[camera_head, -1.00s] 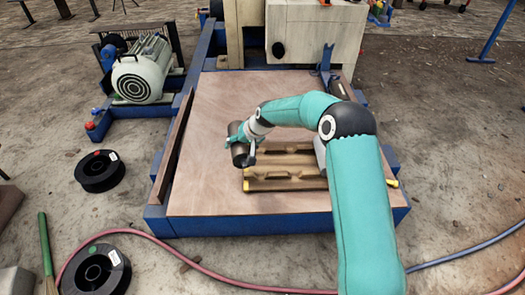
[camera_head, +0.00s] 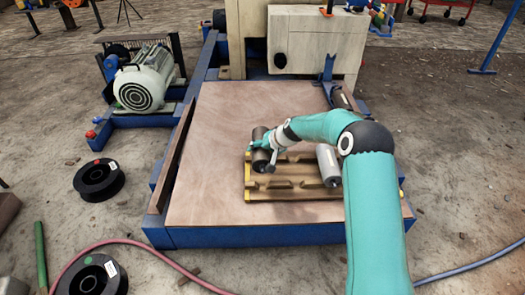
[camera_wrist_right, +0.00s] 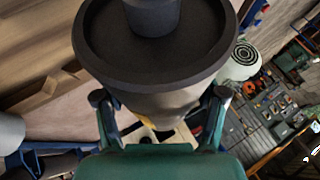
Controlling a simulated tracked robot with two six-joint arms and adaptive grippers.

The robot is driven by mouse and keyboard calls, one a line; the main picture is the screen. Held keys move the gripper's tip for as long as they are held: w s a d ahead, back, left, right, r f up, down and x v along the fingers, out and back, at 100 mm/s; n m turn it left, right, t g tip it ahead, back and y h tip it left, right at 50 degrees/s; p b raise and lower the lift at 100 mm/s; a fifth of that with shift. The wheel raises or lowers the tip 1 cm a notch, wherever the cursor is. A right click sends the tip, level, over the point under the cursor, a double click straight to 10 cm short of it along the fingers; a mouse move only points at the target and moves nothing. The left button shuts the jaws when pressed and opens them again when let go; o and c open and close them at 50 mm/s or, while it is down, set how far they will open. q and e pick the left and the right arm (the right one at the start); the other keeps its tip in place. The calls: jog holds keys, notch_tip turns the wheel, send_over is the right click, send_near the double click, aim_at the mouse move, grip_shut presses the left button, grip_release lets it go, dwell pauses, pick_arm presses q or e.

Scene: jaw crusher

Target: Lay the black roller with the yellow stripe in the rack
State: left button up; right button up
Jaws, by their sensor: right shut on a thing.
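The black roller (camera_head: 260,148) is in my right gripper (camera_head: 268,158), above the left end of the brown rack (camera_head: 285,195). I cannot tell whether it touches the rack. In the right wrist view the roller (camera_wrist_right: 150,55) fills the top, its round end facing the camera. The gripper's fingers (camera_wrist_right: 160,112) close on either side of it. A small yellow patch shows below it, perhaps the stripe. A grey roller (camera_head: 328,165) lies in the rack's right part. My left gripper is not in view.
Another dark roller (camera_head: 342,97) lies at the board's back right, by a blue bracket (camera_head: 327,65). The brown board (camera_head: 215,150) is clear left of the rack. A motor (camera_head: 145,85) and black spools (camera_head: 99,180) stand on the floor at left.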

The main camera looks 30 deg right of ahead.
jog(key=shift+w+f+b, duration=0.1)
jog(key=shift+f+b, duration=2.25)
jog(key=shift+f, duration=0.35)
jog(key=shift+b, duration=0.3)
jog(key=shift+f+b, duration=1.45)
jog(key=shift+f, duration=0.1)
dwell(0.4)
jog(key=o, duration=1.8)
jog(key=shift+o, duration=0.5)
jog(key=shift+a+f, duration=0.1)
jog(key=shift+f, duration=0.15)
jog(key=v, duration=1.2)
